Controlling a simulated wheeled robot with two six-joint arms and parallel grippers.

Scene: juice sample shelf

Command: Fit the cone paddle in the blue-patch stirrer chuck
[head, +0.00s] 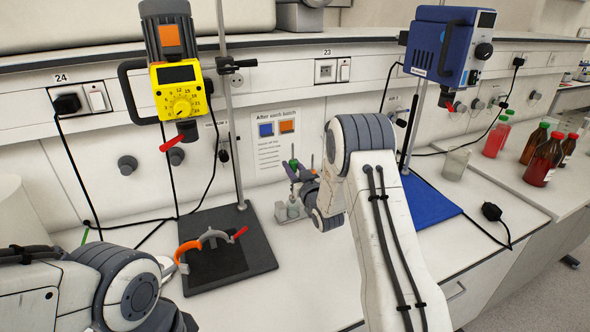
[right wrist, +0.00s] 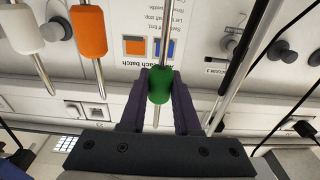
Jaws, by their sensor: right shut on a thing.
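My right gripper (head: 296,172) is shut on a green sleeve on a thin metal shaft, the held paddle (right wrist: 159,86), near the back wall. The shaft runs above and below the fingers (right wrist: 160,100) in the right wrist view. The paddle's head is not clear, so I cannot tell its shape. The blue stirrer (head: 449,45) hangs on a stand at the right, with a chuck (head: 446,99) and red lever below it. The yellow stirrer (head: 181,92) with an orange patch (head: 171,36) stands at the left.
An orange sleeve (right wrist: 88,31) and a white sleeve (right wrist: 20,29) on shafts are beside my gripper. A beaker (head: 456,164) and bottles (head: 543,162) stand right of the blue base (head: 428,205). Cables hang around both stands.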

